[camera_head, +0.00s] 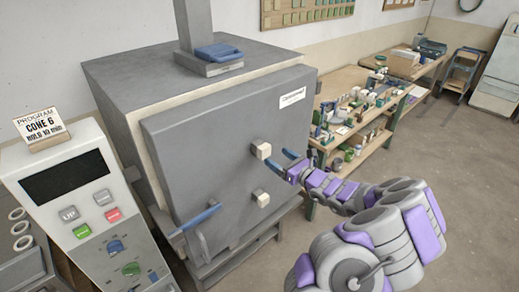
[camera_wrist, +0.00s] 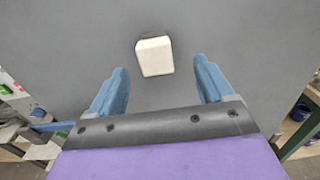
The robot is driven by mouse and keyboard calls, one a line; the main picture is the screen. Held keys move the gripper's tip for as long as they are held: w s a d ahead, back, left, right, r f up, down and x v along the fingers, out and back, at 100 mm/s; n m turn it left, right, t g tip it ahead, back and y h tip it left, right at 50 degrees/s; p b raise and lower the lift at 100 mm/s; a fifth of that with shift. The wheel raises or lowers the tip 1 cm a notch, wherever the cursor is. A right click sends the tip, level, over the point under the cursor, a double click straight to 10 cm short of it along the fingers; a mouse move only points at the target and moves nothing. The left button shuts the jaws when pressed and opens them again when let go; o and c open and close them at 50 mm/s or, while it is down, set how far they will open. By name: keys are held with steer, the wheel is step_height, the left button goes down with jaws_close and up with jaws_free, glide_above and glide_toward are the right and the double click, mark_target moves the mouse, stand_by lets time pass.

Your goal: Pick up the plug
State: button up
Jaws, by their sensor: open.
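Two pale, block-shaped plugs stick out of the grey kiln door (camera_head: 215,140) in the head view. The upper plug (camera_head: 261,149) is nearest my gripper (camera_head: 285,164), and the lower plug (camera_head: 261,197) is below it. My gripper is open and empty, just right of the upper plug and apart from it. In the wrist view one plug (camera_wrist: 154,56) shows ahead of my gripper (camera_wrist: 161,70), roughly between the blue fingertips and a little nearer the left one. The fingers do not appear to touch it.
A blue door handle (camera_head: 195,218) projects at the kiln's lower left. A control panel (camera_head: 85,200) with a "CONE 6" card (camera_head: 42,127) stands at the left. A crowded workbench (camera_head: 350,105) is behind my arm. The floor at the right is clear.

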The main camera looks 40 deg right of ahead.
mark_target(267, 149)
steer(key=w, duration=0.3)
steer(key=shift+w+a, duration=0.15)
steer(key=shift+a, duration=0.15)
steer(key=shift+w+a+r, duration=0.15)
steer(key=shift+w+a, duration=0.2)
steer(key=w, duration=0.4)
steer(key=shift+w+r+b, duration=0.2)
steer(key=shift+r+b, duration=0.1)
steer(key=shift+b, duration=0.1)
steer(key=shift+w+d, duration=0.15)
steer(key=shift+w, duration=0.1)
steer(key=shift+r, duration=0.1)
steer(key=shift+a, duration=0.25)
steer(key=c, duration=0.5)
steer(key=shift+s+d, duration=0.1)
steer(key=c, duration=0.6)
steer(key=shift+r, duration=0.1)
